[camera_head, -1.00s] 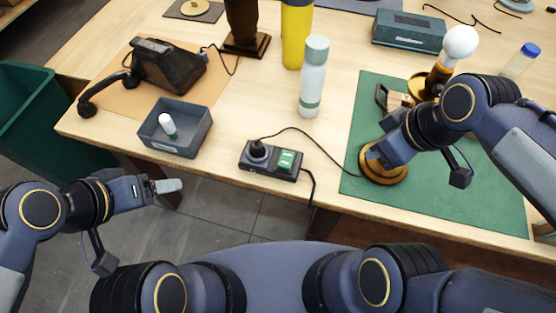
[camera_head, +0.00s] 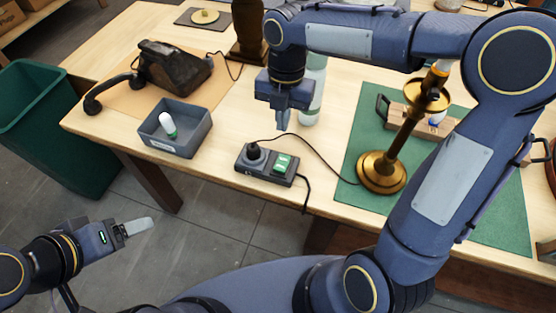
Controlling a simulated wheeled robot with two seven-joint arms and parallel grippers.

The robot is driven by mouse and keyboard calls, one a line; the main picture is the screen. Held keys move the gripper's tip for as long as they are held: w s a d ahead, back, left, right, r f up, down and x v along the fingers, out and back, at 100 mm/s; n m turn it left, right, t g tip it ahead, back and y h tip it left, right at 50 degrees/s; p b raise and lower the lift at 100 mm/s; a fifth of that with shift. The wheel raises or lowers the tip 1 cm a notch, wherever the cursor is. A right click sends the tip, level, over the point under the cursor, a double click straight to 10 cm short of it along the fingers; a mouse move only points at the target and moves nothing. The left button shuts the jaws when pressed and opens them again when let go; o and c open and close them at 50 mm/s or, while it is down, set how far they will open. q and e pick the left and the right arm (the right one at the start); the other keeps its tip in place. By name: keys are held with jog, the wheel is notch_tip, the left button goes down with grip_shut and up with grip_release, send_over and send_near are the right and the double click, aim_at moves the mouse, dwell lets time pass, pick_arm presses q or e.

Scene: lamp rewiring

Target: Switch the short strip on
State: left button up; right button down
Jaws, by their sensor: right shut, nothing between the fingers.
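The short strip (camera_head: 266,179) is a dark grey power strip lying near the table's front edge. A black plug (camera_head: 254,152) sits in its left socket, and a green rocker switch (camera_head: 283,163) is at its right end. My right gripper (camera_head: 283,124) points down with its fingers shut and empty, above and just behind the switch, apart from it. Whether the switch is on or off I cannot tell. My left gripper (camera_head: 140,227) is off the table's front at lower left; whether its fingers are apart is unclear.
A grey bin (camera_head: 190,145) with a white-green bulb-like item stands left of the strip. A pale bottle (camera_head: 312,100) is partly hidden behind my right gripper. A brass lamp (camera_head: 380,172) stands on a green mat (camera_head: 350,150) to the right. A black cord runs from strip to lamp.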

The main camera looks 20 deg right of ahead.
aim_at(280, 168)
jog(key=f, duration=0.4)
jog(key=s+f, duration=0.1)
jog(key=f, duration=0.4)
jog(key=a+f+p, duration=0.1)
jog(key=f, duration=0.3)
jog(key=shift+s+f, duration=0.2)
jog(key=shift+f, duration=0.2)
jog(key=shift+f, duration=0.1)
jog(key=shift+s+f+t+b, duration=0.15)
jog(key=shift+f+t+b, duration=0.3)
jog(key=shift+b, duration=0.6)
jog(key=shift+r+p, duration=0.2)
jog(key=shift+p, duration=0.25)
jog(key=shift+r, duration=0.1)
jog(key=shift+w+d+r+p, duration=0.25)
jog(key=shift+w+d+p, duration=0.15)
jog(key=shift+w+p, duration=0.2)
